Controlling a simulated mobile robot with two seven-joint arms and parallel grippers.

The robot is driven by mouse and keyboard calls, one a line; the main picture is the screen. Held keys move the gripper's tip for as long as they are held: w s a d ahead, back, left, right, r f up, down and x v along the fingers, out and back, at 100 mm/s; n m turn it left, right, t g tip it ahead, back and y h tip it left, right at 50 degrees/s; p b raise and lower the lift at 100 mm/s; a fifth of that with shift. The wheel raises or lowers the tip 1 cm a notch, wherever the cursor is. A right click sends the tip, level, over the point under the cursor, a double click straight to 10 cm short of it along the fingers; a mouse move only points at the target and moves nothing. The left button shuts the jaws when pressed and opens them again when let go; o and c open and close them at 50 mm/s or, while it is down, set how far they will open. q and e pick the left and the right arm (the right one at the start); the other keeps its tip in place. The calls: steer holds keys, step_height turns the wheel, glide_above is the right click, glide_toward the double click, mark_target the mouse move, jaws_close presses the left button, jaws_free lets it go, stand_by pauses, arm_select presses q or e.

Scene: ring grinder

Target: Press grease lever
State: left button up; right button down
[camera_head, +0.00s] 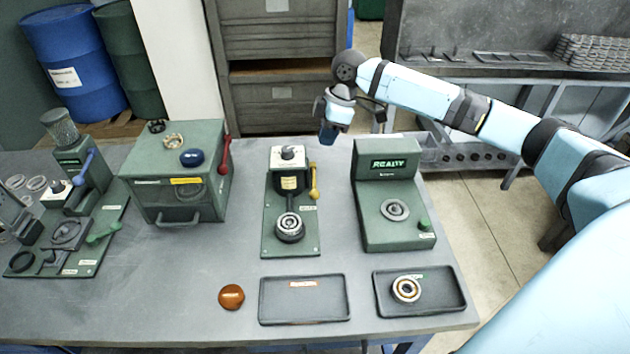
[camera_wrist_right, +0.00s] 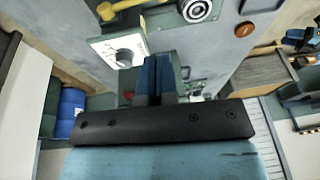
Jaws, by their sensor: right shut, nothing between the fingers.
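The middle green station (camera_head: 270,237) has a yellow lever (camera_head: 314,184) upright on its right side and a metal bearing (camera_head: 289,227) on its base. The labels are too small to read, so I cannot confirm which lever is the grease lever. My right gripper (camera_head: 328,136) is shut and empty, behind and above the station, apart from the yellow lever. In the right wrist view the shut blue fingers (camera_wrist_right: 157,72) point toward the station's white dial panel (camera_wrist_right: 106,46); the yellow lever (camera_wrist_right: 121,6) shows at the top edge. My left gripper is not in view.
A green READY station (camera_head: 372,233) stands right of the middle one. A green box with a red lever (camera_head: 225,155) and a machine with blue (camera_head: 85,165) and green (camera_head: 103,233) levers are left. Trays (camera_head: 262,312) (camera_head: 460,309) and an amber disc (camera_head: 231,297) lie in front.

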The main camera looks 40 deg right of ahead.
mark_target(314, 190)
steer(key=shift+f, duration=0.1)
steer(key=x, duration=0.4)
steer(key=p+x, duration=0.1)
steer(key=x, duration=0.3)
steer(key=s+p+x, duration=0.1)
steer(key=x, duration=0.3)
steer(key=shift+w+d+f, duration=0.1)
steer(key=shift+f, duration=0.85)
